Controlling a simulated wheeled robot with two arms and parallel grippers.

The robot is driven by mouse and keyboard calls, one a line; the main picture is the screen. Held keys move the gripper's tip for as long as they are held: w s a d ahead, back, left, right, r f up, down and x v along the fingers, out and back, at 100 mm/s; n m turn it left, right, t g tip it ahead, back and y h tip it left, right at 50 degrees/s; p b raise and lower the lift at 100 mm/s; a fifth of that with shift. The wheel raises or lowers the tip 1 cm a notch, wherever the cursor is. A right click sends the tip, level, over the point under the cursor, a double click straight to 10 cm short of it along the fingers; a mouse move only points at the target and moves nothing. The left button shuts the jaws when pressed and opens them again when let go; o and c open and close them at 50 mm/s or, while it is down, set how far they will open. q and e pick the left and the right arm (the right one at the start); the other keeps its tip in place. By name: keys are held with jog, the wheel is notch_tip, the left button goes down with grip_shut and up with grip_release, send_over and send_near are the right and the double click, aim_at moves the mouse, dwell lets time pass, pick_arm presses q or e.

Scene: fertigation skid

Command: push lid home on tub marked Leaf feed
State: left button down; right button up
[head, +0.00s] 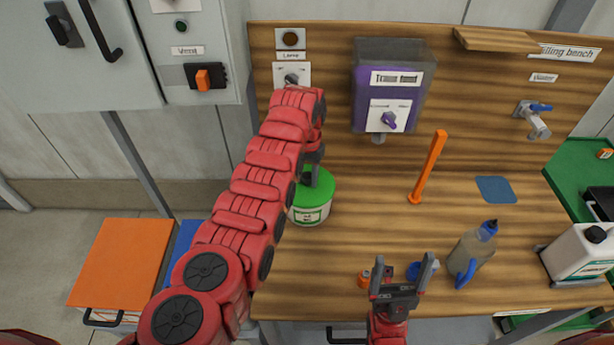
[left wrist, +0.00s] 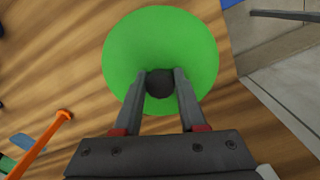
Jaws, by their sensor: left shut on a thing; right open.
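The tub (head: 310,215) is white with a green lid (head: 322,190) and stands on the wooden bench at the left. Its label is too small to read surely. In the left wrist view the round green lid (left wrist: 160,35) has a black knob (left wrist: 159,83) at its middle. My left gripper (head: 309,180) is over the lid, shut on the knob, with one finger on each side; it also shows in the left wrist view (left wrist: 160,88). Whether the lid sits fully down is hard to tell. My right gripper (head: 403,275) is open and empty near the bench's front edge.
A purple dosing box (head: 390,85) hangs behind.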

pick_arm(q)
jog(key=c, duration=0.6)
grip_release()
jog(key=shift+c, duration=0.2)
jog(key=shift+r, duration=0.15)
jog(key=shift+r, duration=2.1)
jog(key=o, duration=0.6)
jog(key=shift+c, duration=0.2)
notch_tip(320, 180, up, 9)
jog(key=shift+p, duration=0.3)
